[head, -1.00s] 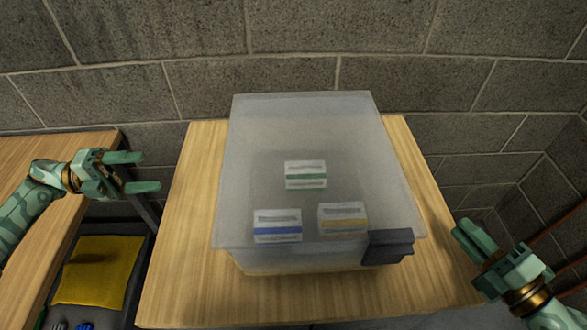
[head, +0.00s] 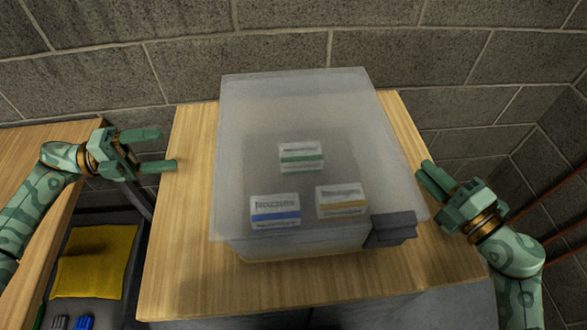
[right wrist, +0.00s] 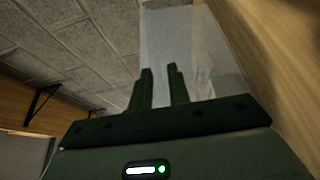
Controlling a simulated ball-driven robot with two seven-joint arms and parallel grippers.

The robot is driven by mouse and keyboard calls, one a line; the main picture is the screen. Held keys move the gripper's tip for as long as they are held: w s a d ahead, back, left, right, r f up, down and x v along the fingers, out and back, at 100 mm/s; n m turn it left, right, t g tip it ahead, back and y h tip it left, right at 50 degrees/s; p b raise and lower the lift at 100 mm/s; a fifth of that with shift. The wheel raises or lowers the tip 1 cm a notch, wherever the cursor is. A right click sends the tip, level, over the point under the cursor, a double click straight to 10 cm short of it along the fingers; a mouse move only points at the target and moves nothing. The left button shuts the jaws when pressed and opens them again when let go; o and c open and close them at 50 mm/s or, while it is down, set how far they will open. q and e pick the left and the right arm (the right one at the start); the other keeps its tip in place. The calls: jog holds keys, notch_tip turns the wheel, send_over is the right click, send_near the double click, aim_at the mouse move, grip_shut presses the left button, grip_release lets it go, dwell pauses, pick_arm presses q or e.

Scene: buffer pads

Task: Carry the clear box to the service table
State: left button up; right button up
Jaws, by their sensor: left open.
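The clear box (head: 300,105), a translucent lidded bin with a dark latch (head: 392,228) at its front right corner, stands on a wooden table (head: 180,230). Inside show three small packs with green (head: 301,157), blue (head: 275,211) and yellow (head: 341,201) bands. My left gripper (head: 168,150) is open and empty, left of the box and apart from it. My right gripper (head: 424,174) is beside the box's right side, near the latch; contact cannot be told. In the right wrist view its fingers (right wrist: 160,72) stand slightly apart with nothing between them, the box (right wrist: 195,45) beyond.
Another wooden surface (head: 30,150) is at the left. Below it, a dark-edged tray or shelf holds a yellow cloth-like piece (head: 95,262) and small blue and grey items. A grey block wall (head: 290,40) closes the back. Reddish pipes (head: 560,215) run at the right.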

pick_arm(q)
jog(key=d, duration=1)
jog(key=shift+w, duration=0.3)
pick_arm(e)
jog(key=x, duration=1)
pick_arm(q)
jog(key=c, duration=0.6)
pick_arm(e)
grip_shut()
pick_arm(q)
grip_shut()
pick_arm(e)
jog(key=shift+f, duration=0.1)
